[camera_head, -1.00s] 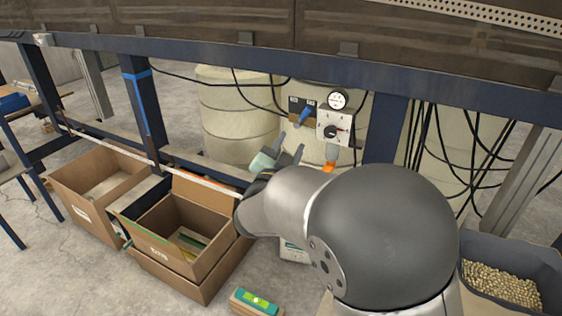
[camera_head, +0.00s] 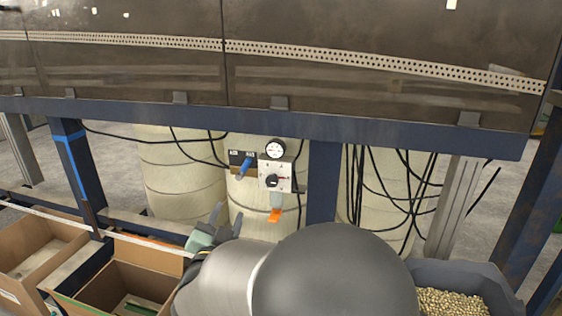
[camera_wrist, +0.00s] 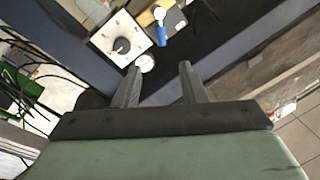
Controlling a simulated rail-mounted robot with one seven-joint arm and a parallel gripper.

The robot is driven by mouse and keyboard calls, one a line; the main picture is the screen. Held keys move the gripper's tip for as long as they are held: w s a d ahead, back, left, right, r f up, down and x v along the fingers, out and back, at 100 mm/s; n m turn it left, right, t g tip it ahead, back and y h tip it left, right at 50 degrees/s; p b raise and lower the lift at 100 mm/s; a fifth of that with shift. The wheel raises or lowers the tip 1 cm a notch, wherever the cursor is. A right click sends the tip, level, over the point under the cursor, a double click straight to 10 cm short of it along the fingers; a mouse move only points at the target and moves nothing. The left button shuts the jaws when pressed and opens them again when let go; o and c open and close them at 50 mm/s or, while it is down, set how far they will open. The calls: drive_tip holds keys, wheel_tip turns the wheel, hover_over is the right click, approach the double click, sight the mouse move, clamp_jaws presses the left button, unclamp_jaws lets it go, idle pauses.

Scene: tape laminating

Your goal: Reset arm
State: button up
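My gripper (camera_head: 229,212) is in the lower middle of the head view, partly hidden by my own arm. In the wrist view my gripper (camera_wrist: 160,82) shows two fingers standing apart with nothing between them. The control panel (camera_head: 276,178), with a black knob and a round gauge (camera_head: 275,149), is on the frame just above and right of my gripper. A blue-handled valve (camera_head: 244,166) sits left of the panel. The panel (camera_wrist: 121,40) and the blue handle (camera_wrist: 161,36) lie beyond the fingertips in the wrist view, apart from them.
Cardboard boxes (camera_head: 125,287) stand at the lower left. A grey bin of small tan pieces (camera_head: 450,303) is at the lower right. A blue beam (camera_head: 330,128) crosses above my gripper. Black cables (camera_head: 385,190) hang on the right in front of pale drums (camera_head: 180,178).

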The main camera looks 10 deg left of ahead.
drive_tip(key=d+r+n+g+y+p, duration=0.2)
drive_tip(key=d+r+n+g+p, duration=0.15)
drive_tip(key=d+p, duration=0.3)
drive_tip(key=d+r+n+g+y+p, duration=0.2)
drive_tip(key=d+r+g+p, duration=0.1)
drive_tip(key=d+g+p, duration=0.3)
drive_tip(key=s+d+r+g+h+p, duration=0.2)
drive_tip(key=s+d+g+p, duration=0.2)
drive_tip(key=s+d, duration=0.6)
drive_tip(key=s+d+r+g+h+p, duration=0.1)
drive_tip(key=s+d+g+p, duration=0.4)
drive_tip(key=s+d, duration=0.5)
drive_tip(key=s+n+g, duration=0.1)
drive_tip(key=s, duration=0.3)
drive_tip(key=shift+d+r+h, duration=0.2)
drive_tip(key=shift+r+h, duration=0.15)
drive_tip(key=shift+h, duration=0.05)
drive_tip(key=shift+w+r, duration=0.1)
wheel_tip(320, 180, up, 9)
drive_tip(key=d+p, duration=0.1)
drive_tip(key=p, duration=0.7)
drive_tip(key=shift+m+t, duration=0.25)
